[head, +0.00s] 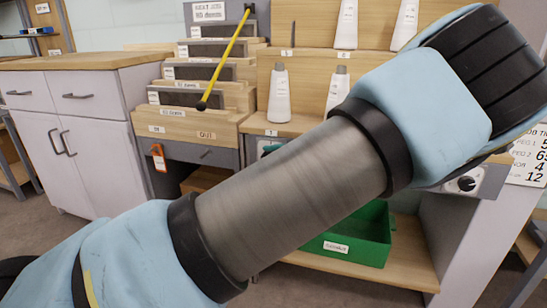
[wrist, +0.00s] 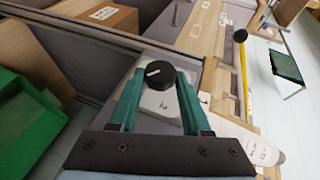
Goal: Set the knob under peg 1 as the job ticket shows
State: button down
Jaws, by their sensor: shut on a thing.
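In the wrist view, a round black knob (wrist: 160,78) with a white pointer line sits on a pale plate (wrist: 163,104) marked with a digit, perhaps 2. My gripper (wrist: 158,90) has its teal fingers on either side of the knob and is shut on it. The pointer line points roughly left in that view. In the head view my arm hides most of this knob; only a bit of teal shows below the front left cone (head: 279,97). The job ticket (head: 529,155) is at the right edge, partly cut off; rows for PEG 1 and PEG 2 show.
Another knob (head: 466,184) sits on a plate at the right. A green bin (head: 345,236) is on the lower shelf. A yellow stick with black ends (head: 226,55) leans across the stepped rack.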

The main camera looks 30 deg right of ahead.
jog(key=m+t+y, duration=0.1)
jog(key=t, duration=0.1)
jog(key=f+t, duration=0.1)
jog(key=shift+m+t+y, duration=0.4)
jog(key=m+t, duration=0.2)
jog(key=t, duration=0.1)
jog(key=t+y, duration=0.1)
jog(key=t, duration=0.1)
jog(key=shift+w+a+f+m+b, duration=0.1)
jog(key=shift+a+f+m+b, duration=0.05)
jog(key=shift+f+m+b, duration=0.2)
jog(key=shift+c, duration=1.8)
grip_release()
jog(key=shift+m, duration=0.25)
jog(key=v, duration=1)
jog(key=shift+s+f+p, duration=0.25)
jog(key=shift+f+p, duration=0.05)
